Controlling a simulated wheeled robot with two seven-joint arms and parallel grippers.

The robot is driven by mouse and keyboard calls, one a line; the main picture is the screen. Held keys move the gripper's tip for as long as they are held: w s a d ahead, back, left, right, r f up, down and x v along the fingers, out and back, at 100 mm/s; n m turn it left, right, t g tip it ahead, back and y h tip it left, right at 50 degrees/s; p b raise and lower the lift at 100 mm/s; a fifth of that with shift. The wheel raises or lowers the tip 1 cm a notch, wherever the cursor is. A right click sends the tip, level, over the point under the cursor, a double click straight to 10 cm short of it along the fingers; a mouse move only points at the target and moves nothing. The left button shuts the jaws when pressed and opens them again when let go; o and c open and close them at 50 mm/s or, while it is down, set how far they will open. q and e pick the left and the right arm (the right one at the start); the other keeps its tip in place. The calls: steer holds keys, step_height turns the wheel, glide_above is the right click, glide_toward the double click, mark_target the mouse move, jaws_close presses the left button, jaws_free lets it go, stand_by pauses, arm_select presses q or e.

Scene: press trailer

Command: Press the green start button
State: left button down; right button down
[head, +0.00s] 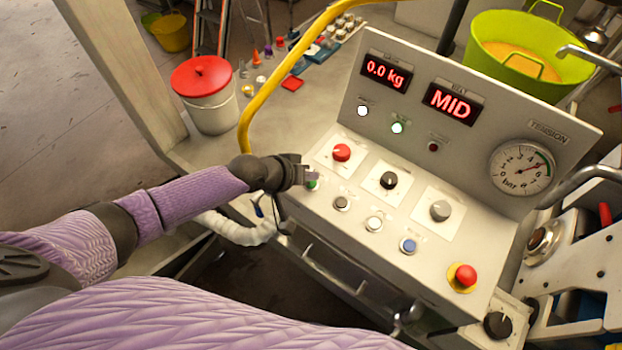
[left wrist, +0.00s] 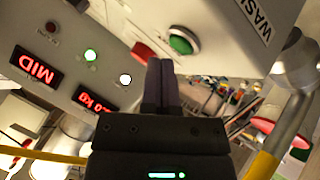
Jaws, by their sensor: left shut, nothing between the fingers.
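The green button (head: 312,185) is on the sloped front of the grey control panel (head: 330,215), at its left end. In the head view it is mostly hidden by my left gripper (head: 312,174). In the left wrist view the green button (left wrist: 181,42) shows clearly, round with a pale ring. My left gripper's closed fingertips (left wrist: 161,64) are just beside it there, with nothing held. I cannot tell whether they touch the panel. My right gripper is not in view.
A red knob (head: 341,152) is close to the left gripper, with black and grey knobs to its right. Several small buttons line the front. A red mushroom button (head: 465,275) is at the right end. A yellow rail (head: 262,95) rises behind the gripper. Displays read 0.0 kg and MID.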

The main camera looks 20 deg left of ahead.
arm_select(q)
steer(key=shift+r+p, duration=2.55)
steer(key=shift+r, duration=0.05)
steer(key=shift+f, duration=0.1)
